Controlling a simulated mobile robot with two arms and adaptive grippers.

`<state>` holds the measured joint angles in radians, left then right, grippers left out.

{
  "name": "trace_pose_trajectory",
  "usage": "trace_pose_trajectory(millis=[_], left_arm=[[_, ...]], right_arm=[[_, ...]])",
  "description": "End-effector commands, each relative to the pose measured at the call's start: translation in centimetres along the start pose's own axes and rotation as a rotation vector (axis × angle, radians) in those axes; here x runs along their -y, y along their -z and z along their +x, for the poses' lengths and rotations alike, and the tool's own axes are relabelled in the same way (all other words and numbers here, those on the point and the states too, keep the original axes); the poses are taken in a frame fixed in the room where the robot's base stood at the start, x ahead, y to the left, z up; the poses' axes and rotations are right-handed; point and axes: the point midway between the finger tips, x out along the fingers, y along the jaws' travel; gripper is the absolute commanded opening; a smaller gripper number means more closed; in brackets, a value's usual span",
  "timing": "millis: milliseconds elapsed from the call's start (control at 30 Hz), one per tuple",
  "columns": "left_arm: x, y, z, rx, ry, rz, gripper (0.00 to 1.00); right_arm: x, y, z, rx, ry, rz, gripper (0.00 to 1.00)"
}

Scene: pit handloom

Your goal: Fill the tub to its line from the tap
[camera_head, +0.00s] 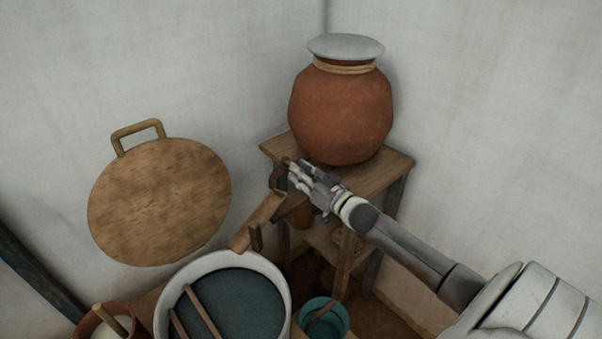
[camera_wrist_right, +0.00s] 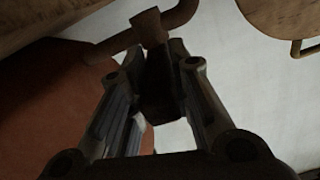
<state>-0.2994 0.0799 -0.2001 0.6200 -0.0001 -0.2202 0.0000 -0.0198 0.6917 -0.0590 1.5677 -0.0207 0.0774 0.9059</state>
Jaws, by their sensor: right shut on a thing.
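The tap (camera_wrist_right: 151,30) shows as a brown piece with a curved pipe at the top of the right wrist view. My right gripper (camera_head: 291,173) is shut on it, in front of the clay pot; it hides most of the tap in the head view. Its two fingers (camera_wrist_right: 155,90) flank a dark part in the wrist view. The pale-rimmed round tub (camera_head: 225,258) stands at the bottom of the head view with a dark blue inside and two thin sticks across its left side. I cannot make out its line, nor any running water. My left gripper is not in view.
A lidded clay pot (camera_head: 342,112) stands on a wooden stand (camera_head: 393,164) in the corner. A wooden trough (camera_head: 258,221) slopes between tap and tub. A teal vessel (camera_head: 324,316) is right of the tub. A round board (camera_head: 158,203) leans on the wall.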

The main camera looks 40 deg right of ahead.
Motion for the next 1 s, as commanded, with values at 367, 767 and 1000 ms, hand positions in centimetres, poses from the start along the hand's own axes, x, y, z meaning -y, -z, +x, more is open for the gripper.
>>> trace_pose_trajectory(millis=[367,767,1000], left_arm=[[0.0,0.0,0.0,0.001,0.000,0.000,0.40],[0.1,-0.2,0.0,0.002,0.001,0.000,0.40],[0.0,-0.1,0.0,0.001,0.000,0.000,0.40]], right_arm=[[0.0,0.3,0.1,-0.006,0.001,-0.001,0.43],[0.0,0.0,-1.1,-0.002,0.000,0.000,0.43],[0.0,-0.1,-4.5,0.000,0.000,0.001,0.43]])
